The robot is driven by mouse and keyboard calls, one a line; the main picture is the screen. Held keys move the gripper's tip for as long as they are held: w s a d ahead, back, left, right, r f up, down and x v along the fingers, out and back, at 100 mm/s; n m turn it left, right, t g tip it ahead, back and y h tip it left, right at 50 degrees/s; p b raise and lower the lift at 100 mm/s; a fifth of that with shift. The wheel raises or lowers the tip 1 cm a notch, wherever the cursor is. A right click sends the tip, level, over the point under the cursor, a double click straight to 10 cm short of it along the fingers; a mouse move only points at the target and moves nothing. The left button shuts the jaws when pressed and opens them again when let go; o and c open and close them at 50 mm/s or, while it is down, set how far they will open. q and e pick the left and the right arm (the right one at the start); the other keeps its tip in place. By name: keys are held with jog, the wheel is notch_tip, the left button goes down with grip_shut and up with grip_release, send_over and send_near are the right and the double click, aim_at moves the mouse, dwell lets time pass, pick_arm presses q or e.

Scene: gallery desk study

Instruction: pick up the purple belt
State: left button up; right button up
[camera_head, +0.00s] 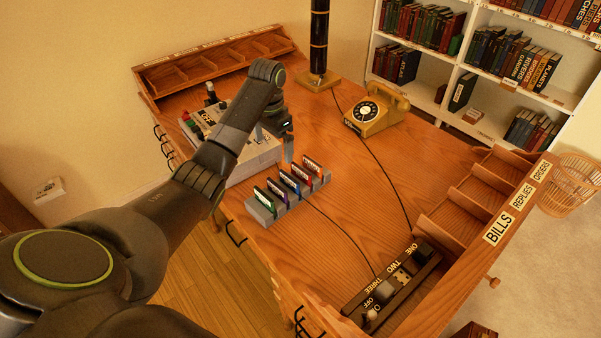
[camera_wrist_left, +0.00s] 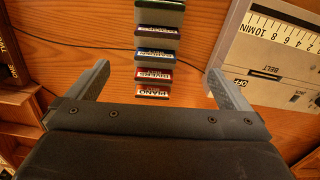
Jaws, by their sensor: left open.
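The purple belt (camera_head: 278,190) stands upright in a grey rack (camera_head: 292,203) on the desk, between a green belt (camera_head: 264,199) and a blue belt (camera_head: 290,182). In the left wrist view the purple belt (camera_wrist_left: 157,31) is second from the top of the row, its label partly readable. My left gripper (camera_head: 275,143) is open and empty, above the desk just behind the rack. In the left wrist view its fingers (camera_wrist_left: 161,85) spread either side of the row's near end, with the purple belt farther off. My right gripper is not in view.
A telephone (camera_head: 377,109), a dark column (camera_head: 318,45) and a switch box (camera_head: 392,285) also stand on the desk. A dark cable crosses the otherwise clear middle.

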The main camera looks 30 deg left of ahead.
pick_arm(q)
jog(key=b, duration=0.5)
send_over(276, 186)
notch_tip(276, 186, down, 4)
notch_tip(276, 186, down, 6)
jog(key=shift+r+p, duration=0.15)
jog(key=shift+p, duration=0.15)
jog(key=shift+f, duration=0.9)
notch_tip(276, 186, down, 4)
jog(key=shift+r+p, duration=0.15)
jog(key=shift+p, duration=0.3)
jog(key=shift+f, duration=0.5)
jog(key=c, duration=0.8)
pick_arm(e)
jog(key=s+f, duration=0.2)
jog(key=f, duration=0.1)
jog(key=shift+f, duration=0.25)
pick_arm(q)
jog(key=shift+o, duration=0.2)
